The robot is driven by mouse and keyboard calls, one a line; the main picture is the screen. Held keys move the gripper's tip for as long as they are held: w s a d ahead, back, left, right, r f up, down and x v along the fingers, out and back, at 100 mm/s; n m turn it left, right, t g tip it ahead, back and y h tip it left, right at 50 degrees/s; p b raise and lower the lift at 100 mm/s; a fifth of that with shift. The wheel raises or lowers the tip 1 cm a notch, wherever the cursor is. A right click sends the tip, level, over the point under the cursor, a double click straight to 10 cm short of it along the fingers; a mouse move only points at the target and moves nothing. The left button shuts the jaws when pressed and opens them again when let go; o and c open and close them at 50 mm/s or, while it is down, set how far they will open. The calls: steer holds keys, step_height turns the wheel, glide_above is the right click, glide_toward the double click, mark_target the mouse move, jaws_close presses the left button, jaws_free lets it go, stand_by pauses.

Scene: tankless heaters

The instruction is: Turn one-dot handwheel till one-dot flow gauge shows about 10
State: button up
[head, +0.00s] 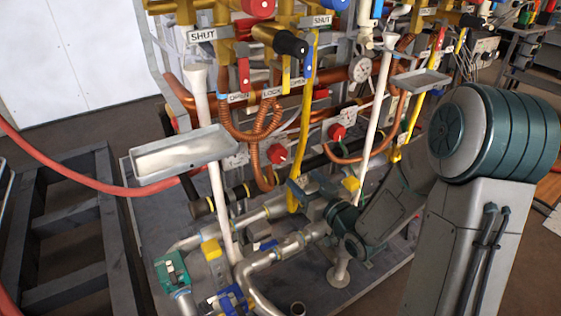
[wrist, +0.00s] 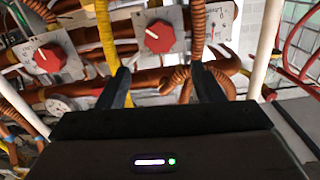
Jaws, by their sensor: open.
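Two red handwheels on pale plates show in the head view: a left one (head: 277,153) and a right one (head: 337,132). In the wrist view, one red handwheel (wrist: 160,37) lies beyond and between my fingers, and another (wrist: 47,57) is at the left. Dot marks are too small to tell which is the one-dot handwheel. A round white gauge (head: 360,69) is on the pipes above; a round dial (wrist: 60,103) shows in the wrist view. Their readings are not legible. My gripper (wrist: 160,70) is open and empty, apart from the handwheels. It is hard to make out in the head view.
Copper coils (head: 258,122), a yellow hose (head: 304,115) and white pipes (head: 203,95) crowd the panel. A grey tray (head: 180,155) juts out at the left. Silver pipes (head: 275,248) run low in front. A copper coil (wrist: 178,80) crosses between my fingers in the wrist view.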

mark_target(280, 155)
steer(key=b+x, duration=0.1)
steer(key=x, duration=1.1)
steer(key=shift+w+a+b, duration=0.25)
steer(key=shift+w+b, duration=0.05)
steer(key=shift+b, duration=0.1)
steer(key=c, duration=0.7)
